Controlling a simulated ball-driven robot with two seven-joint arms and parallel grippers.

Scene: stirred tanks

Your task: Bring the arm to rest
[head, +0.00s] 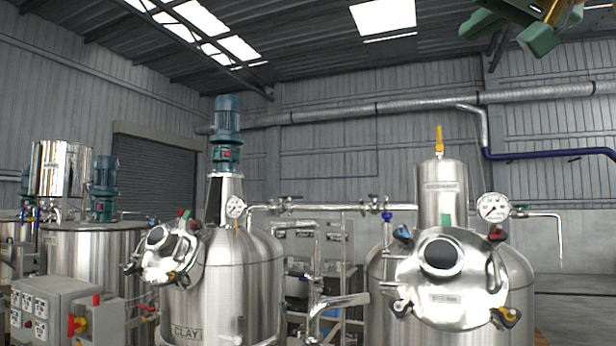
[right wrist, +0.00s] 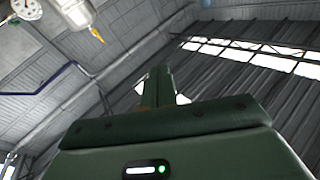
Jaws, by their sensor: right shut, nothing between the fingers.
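My right gripper (head: 522,22) shows at the top right corner of the head view, green, high in the air and cut by the top edge. In the right wrist view the green fingers of my right gripper (right wrist: 160,88) are together, with nothing held between them. Its green housing, with a small lit panel, fills the bottom of that view. It touches nothing that I can see. My left gripper and left arm are not in view.
A steel tank (head: 455,290) with a round manway stands lower right, its yellow-handled valve (head: 439,140) and pressure gauge (head: 493,207) below my gripper. A tank marked CLAY (head: 255,290) stands left of centre. A blue pipe (head: 545,154) runs along the right wall.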

